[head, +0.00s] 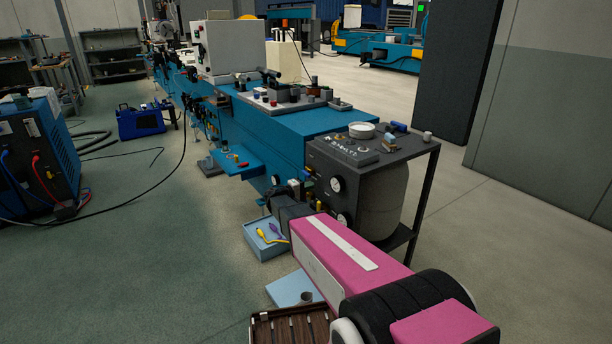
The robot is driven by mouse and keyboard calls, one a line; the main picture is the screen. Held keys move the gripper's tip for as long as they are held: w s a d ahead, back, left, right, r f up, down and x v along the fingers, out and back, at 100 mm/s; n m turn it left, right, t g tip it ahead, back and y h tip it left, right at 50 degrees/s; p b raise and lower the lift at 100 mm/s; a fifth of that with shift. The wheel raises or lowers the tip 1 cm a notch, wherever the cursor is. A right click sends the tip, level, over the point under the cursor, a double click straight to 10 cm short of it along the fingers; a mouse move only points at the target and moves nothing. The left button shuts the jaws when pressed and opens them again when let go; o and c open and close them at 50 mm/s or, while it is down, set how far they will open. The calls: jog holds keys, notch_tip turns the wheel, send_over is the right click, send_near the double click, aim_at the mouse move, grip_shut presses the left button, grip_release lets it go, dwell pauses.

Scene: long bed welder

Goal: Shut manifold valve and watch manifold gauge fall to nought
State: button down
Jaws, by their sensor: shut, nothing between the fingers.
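A dark box with a sloped front panel stands at the end of the blue machine. A white-faced round gauge (336,184) is on its front, and a second gauge (342,218) sits lower, partly behind my pink arm. Their needles are too small to read. Small fittings with a yellow part (307,196) are at the box's left side; I cannot tell which is the manifold valve. My arm reaches from the lower right to these fittings. My gripper (293,190) is shut and empty close by them, small and dark, and I cannot tell whether it touches them.
A blue tray (262,248) with yellow and purple tools is left of my arm. A brown slotted tray (262,331) is at the bottom. A grey cylinder (383,200) stands under the box's top. A blue welder (38,155) is at left; the green floor between is mostly clear.

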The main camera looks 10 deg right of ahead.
jog(key=shift+r, duration=0.8)
jog(key=shift+r, duration=0.8)
jog(key=shift+f, duration=0.1)
jog(key=shift+f, duration=0.4)
send_near(316, 177)
jog(key=shift+s+a+f, duration=0.3)
jog(key=shift+a+f, duration=0.05)
jog(key=shift+f, duration=0.25)
